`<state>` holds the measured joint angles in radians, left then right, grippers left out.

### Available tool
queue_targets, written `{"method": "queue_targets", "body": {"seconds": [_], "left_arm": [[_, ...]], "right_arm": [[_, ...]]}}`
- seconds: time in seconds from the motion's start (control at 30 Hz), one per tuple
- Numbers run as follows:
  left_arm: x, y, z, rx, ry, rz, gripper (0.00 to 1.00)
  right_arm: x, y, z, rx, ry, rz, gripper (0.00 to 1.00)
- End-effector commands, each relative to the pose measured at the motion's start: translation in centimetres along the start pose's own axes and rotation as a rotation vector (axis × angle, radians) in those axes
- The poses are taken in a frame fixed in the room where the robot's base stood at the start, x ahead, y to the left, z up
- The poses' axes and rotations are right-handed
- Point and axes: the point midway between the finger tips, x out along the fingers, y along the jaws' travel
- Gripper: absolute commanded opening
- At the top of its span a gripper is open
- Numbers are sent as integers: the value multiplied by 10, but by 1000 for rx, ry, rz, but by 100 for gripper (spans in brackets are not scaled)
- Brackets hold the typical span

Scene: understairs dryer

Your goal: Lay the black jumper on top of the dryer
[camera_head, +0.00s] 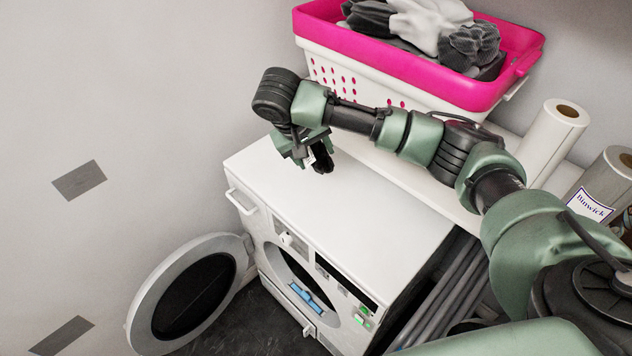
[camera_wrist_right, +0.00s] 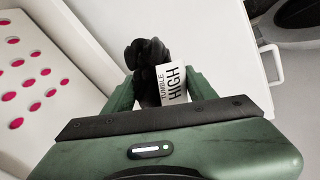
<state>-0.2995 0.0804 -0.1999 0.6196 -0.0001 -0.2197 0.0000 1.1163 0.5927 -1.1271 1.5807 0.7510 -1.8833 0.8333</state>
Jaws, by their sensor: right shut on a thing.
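The white dryer (camera_head: 365,215) stands below with its bare flat top in view; the top also shows in the right wrist view (camera_wrist_right: 225,60). My right gripper (camera_head: 312,150) is over the far left part of that top. It is shut on the black jumper (camera_head: 322,162), which appears as a small dark bundle. In the right wrist view the jumper (camera_wrist_right: 147,58) is crumpled between the fingers, with a white label reading "TUMBLE HIGH" beside it. I cannot tell whether the jumper touches the top. My left gripper is not in view.
The dryer's round door (camera_head: 190,295) hangs open at the left. A pink and white basket (camera_head: 400,70) of grey and white clothes stands behind, on a shelf. Paper rolls (camera_head: 553,140) stand at the right. Most of the dryer's top is clear.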

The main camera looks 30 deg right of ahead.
Motion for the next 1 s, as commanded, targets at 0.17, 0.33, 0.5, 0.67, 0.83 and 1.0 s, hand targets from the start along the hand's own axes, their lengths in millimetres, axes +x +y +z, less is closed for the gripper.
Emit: {"method": "queue_targets", "body": {"seconds": [0.17, 0.33, 0.5, 0.67, 0.83, 1.0], "left_arm": [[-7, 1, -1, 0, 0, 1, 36], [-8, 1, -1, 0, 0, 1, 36], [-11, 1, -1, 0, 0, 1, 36], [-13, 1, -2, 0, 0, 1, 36], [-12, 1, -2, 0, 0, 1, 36], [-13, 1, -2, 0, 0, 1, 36]], "right_arm": [[34, -14, 10, -1, -3, 2, 0], [48, -20, 13, -1, 0, 0, 0], [69, -29, 19, -1, -3, 0, 0], [85, -35, 23, -1, -1, 1, 0], [87, -36, 23, 0, 1, -1, 0], [88, -36, 24, -1, 0, -1, 0]]}}
